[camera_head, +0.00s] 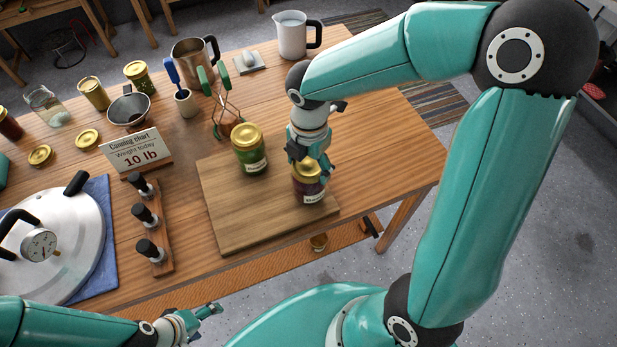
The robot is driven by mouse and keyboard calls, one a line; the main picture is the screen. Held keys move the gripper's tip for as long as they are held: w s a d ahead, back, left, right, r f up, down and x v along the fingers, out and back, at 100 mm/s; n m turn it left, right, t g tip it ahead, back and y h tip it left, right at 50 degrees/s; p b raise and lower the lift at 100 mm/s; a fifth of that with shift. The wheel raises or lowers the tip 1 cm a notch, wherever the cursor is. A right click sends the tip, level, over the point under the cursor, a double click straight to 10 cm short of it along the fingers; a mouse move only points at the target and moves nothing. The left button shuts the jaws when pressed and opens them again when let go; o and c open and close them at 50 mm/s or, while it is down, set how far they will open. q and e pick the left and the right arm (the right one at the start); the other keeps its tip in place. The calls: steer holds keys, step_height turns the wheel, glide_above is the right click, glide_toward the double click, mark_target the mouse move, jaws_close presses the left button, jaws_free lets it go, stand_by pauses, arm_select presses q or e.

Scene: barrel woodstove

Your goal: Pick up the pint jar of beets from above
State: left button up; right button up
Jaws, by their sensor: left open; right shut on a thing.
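The pint jar of beets (309,191) is dark purple-red with a gold lid and a white label. It stands upright on the right part of a wooden cutting board (235,225). My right gripper (311,165) comes down on it from above and is shut on the jar around its lid; the fingers hide part of the lid. My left gripper (212,311) is open and empty, low in the picture in front of the table, far from the jar.
A green jar with a gold lid (249,150) stands close left of the beets on the board. A jar lifter (222,100), a sign (137,150), a rack with black knobs (152,222) and a large canner (60,245) are further left. The table's right end is clear.

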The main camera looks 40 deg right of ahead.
steer(key=shift+r, duration=0.45)
steer(key=shift+r+p, duration=2.5)
steer(key=shift+r, duration=0.1)
